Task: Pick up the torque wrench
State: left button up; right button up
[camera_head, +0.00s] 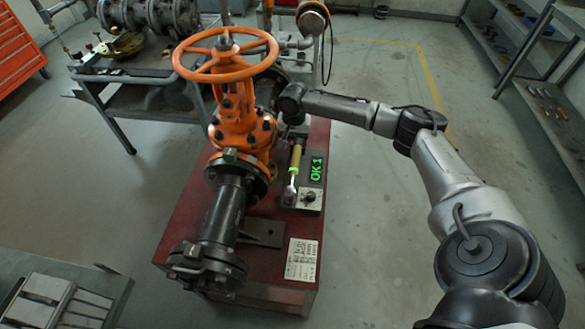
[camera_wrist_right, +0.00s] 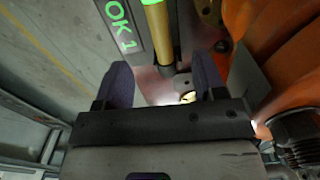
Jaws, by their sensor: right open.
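The torque wrench (camera_head: 294,168), with a yellow and green handle and a silver head, lies on the red bench beside the lit "OK 1" display (camera_head: 316,168). My right gripper (camera_head: 293,124) is over the wrench's far end, mostly hidden behind its own wrist. In the right wrist view, the open fingers (camera_wrist_right: 162,82) stand on either side of the wrench's dark end, and its yellow handle (camera_wrist_right: 157,35) runs up beyond them. Whether they touch it cannot be told. My left gripper is not in view.
The orange gate valve (camera_head: 237,122) with its large handwheel (camera_head: 226,57) stands close left of the wrench. The red bench (camera_head: 180,232) carries a paper label (camera_head: 301,260) at its front. A dark workbench (camera_head: 110,75) stands behind left. Floor right of the bench is clear.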

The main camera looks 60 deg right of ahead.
aim_at(295, 161)
notch_tip(295, 161, down, 7)
jog(key=shift+f+b, duration=0.1)
jog(key=shift+b, duration=0.8)
jog(key=shift+s+d+f+b, duration=0.1)
jog(key=shift+f+b, duration=0.6)
jog(key=shift+f, duration=0.6)
jog(key=shift+s+f+b, duration=0.1)
jog(key=shift+f+b, duration=0.55)
jog(key=shift+f, duration=0.65)
jog(key=shift+r, duration=0.1)
jog(key=shift+c, duration=0.5)
jog(key=c, duration=1.1)
